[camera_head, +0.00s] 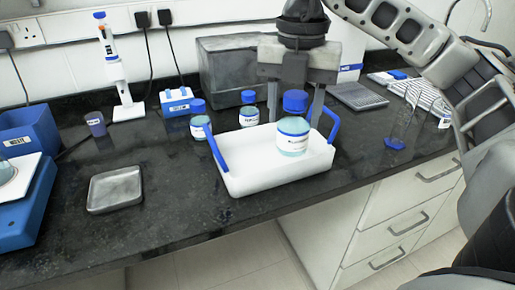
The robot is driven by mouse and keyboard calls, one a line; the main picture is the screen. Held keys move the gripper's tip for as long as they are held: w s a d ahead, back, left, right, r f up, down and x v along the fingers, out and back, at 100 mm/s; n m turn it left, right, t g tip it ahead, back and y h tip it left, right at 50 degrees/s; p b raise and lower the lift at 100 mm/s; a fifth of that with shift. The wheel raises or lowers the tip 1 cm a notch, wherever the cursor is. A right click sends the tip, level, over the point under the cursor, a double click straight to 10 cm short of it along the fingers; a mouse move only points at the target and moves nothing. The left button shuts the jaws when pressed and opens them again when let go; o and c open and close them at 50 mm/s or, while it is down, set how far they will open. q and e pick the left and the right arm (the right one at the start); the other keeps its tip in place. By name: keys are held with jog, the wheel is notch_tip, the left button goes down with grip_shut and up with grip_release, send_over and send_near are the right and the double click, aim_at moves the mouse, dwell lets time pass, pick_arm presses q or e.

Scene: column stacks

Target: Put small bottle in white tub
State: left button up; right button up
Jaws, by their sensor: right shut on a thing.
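The white tub (245,183) with two blue handles stands on the dark bench near its front edge. A small bottle (293,138) with a blue cap and pale contents is upright over the right part of the tub. I cannot tell whether its base touches the tub floor. My right gripper (295,121) comes down from above, its fingers on either side of this bottle and shut on it. Two similar blue-capped bottles stand behind the tub, one at its left (200,122) and one at the back (249,112). My left gripper is not in view.
A metal tray (115,189) lies left of the tub. A pipette on a stand (122,85), a blue rack (176,102) and a grey box (228,70) are behind. A glass flask (401,125) stands to the right.

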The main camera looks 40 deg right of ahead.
jog(key=w+f, duration=0.8)
jog(key=w+a+f, duration=0.1)
jog(key=w+f, duration=0.3)
jog(key=shift+w+a, duration=0.1)
jog(key=shift+w, duration=0.05)
jog(key=shift+f, duration=0.15)
jog(key=shift+f, duration=0.1)
jog(key=shift+f, duration=0.15)
jog(key=o, duration=1.1)
